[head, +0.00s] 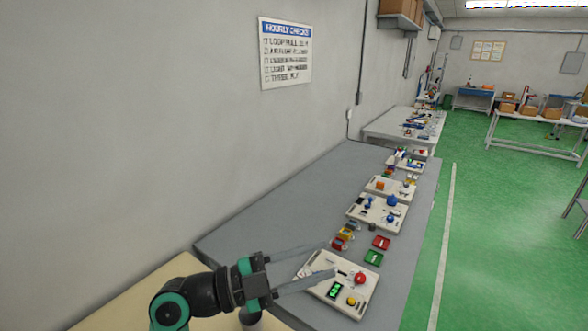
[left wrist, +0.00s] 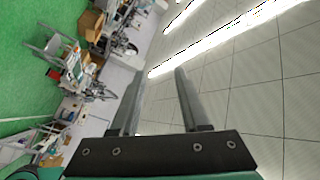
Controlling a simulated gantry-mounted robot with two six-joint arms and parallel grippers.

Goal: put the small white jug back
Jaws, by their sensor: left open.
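My left gripper (head: 331,259) reaches in from the lower left over the near end of the grey bench. Its two long fingers are apart, above the left edge of the nearest pale board. In the left wrist view, the fingers (left wrist: 160,78) point up toward the ceiling lights with nothing between them. I cannot make out a small white jug for certain in either view. My right gripper is not in view.
The nearest board (head: 345,303) carries a red knob (head: 360,278), a yellow button (head: 351,301) and a green display (head: 335,290). More boards line the grey bench (head: 290,215) along the wall. Bare bench lies on its left side.

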